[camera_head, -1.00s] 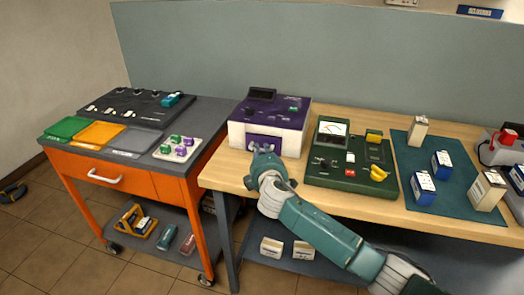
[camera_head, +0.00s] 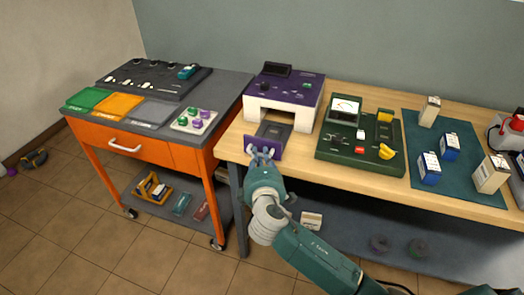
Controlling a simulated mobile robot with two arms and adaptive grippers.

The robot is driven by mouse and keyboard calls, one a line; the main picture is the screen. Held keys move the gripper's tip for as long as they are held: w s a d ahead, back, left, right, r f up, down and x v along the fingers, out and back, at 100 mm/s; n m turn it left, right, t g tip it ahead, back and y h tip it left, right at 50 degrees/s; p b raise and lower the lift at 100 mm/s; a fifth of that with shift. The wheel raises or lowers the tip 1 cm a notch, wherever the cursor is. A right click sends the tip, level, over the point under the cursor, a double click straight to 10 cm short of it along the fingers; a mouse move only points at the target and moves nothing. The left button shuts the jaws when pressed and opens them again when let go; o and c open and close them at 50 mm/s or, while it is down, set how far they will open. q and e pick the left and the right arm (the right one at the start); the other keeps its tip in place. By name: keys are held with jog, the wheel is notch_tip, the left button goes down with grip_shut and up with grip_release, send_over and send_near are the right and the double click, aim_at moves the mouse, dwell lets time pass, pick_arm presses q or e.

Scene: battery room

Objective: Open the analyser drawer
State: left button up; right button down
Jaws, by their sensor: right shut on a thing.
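The analyser (camera_head: 284,94), a white box with a purple top, stands at the left end of the wooden bench. Its drawer (camera_head: 273,130) is pulled out toward me, with a purple front panel (camera_head: 277,147) and a grey tray that looks empty. My right gripper (camera_head: 262,154) is at the drawer front, shut on its handle, which the fingers mostly hide. My left gripper is not in view.
A green tester board (camera_head: 335,152) with a meter stands right of the analyser. A teal mat (camera_head: 466,190) with several battery boxes lies further right. An orange cart (camera_head: 160,150) with coloured trays stands at the left, close to the bench.

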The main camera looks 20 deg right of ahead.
jog(key=shift+f, duration=0.1)
jog(key=c, duration=1.6)
grip_release()
jog(key=shift+c, duration=0.2)
jog(key=v, duration=1.2)
jog(key=s+d+f+m+g+y, duration=0.1)
jog(key=s+f+g, duration=0.2)
jog(key=f, duration=0.9)
jog(key=s+d+f+m+g, duration=0.1)
jog(key=s+d+f+g, duration=0.15)
jog(key=f, duration=1.05)
jog(key=s+f+m+g+y, duration=0.15)
jog(key=s+f, duration=0.25)
jog(key=f, duration=0.8)
jog(key=s+d+f+m+g, duration=0.3)
jog(key=s+f+g, duration=0.1)
jog(key=s+f, duration=0.95)
jog(key=s+d+f+m+g, duration=0.1)
jog(key=s+f+m, duration=0.2)
jog(key=s, duration=0.8)
jog(key=s+d+f+m+g, duration=0.2)
jog(key=s+f, duration=0.3)
jog(key=s, duration=0.7)
jog(key=shift+f+m, duration=0.3)
jog(key=shift+m, duration=0.15)
